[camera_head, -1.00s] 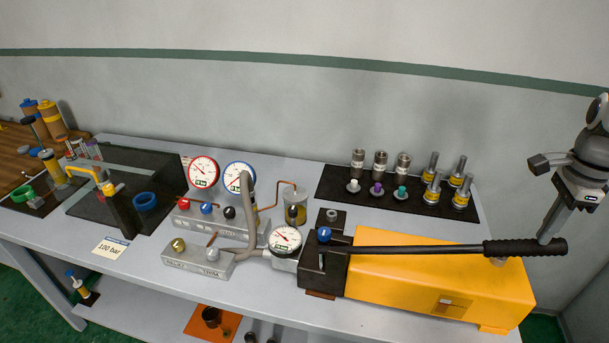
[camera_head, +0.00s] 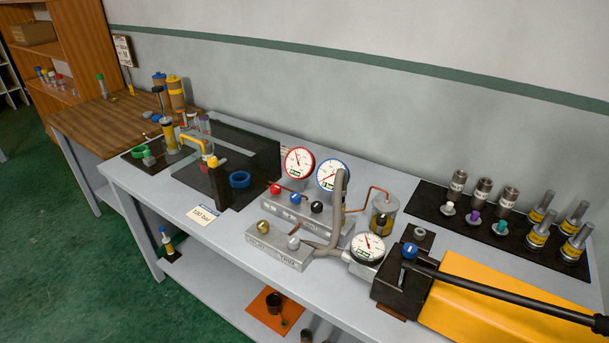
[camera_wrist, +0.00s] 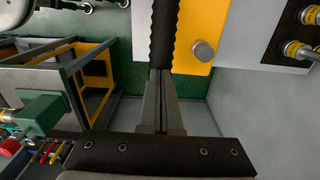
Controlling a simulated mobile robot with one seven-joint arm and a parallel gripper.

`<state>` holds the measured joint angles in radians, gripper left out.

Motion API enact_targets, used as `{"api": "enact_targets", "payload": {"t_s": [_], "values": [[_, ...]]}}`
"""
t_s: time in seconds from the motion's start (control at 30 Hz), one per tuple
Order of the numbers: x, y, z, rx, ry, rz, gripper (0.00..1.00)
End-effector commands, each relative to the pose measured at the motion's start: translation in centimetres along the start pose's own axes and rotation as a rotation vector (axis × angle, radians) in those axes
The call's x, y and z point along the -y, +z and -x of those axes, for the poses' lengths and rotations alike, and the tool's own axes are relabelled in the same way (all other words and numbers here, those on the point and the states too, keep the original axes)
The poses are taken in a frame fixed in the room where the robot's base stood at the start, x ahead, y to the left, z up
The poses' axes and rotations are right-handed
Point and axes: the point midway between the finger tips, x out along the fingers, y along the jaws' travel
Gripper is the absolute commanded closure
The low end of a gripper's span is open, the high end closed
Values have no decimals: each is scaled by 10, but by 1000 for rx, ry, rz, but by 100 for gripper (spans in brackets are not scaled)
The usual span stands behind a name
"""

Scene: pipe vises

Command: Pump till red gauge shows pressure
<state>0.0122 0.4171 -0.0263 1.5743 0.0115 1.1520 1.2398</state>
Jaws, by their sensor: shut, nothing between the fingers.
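The red-rimmed gauge (camera_head: 298,162) stands on the valve block at the middle of the bench, its needle pointing to the upper left. The blue-rimmed gauge (camera_head: 333,174) is right beside it. The yellow hand pump (camera_head: 468,300) lies at the right, with its long black lever (camera_head: 505,295) running out to the right edge. In the wrist view the ribbed black lever grip (camera_wrist: 164,35) reaches down to the fingertips of my gripper (camera_wrist: 161,105). The fingers are shut with nothing between them. I cannot tell whether they touch the grip. The head view does not show my gripper.
A third gauge (camera_head: 367,248) sits by the pump head, near the lower valve block (camera_head: 280,246). A "100 bar" card (camera_head: 203,215) lies at the bench's front edge. Several fittings stand on a black mat (camera_head: 440,196) at the right. Green floor is free at the left.

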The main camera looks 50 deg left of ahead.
Motion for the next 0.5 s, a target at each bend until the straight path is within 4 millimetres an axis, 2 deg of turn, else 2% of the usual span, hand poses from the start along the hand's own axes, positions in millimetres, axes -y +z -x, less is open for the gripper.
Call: {"api": "enact_targets", "payload": {"t_s": [0.5], "values": [[0,-3,-16,1,0,0,100]]}}
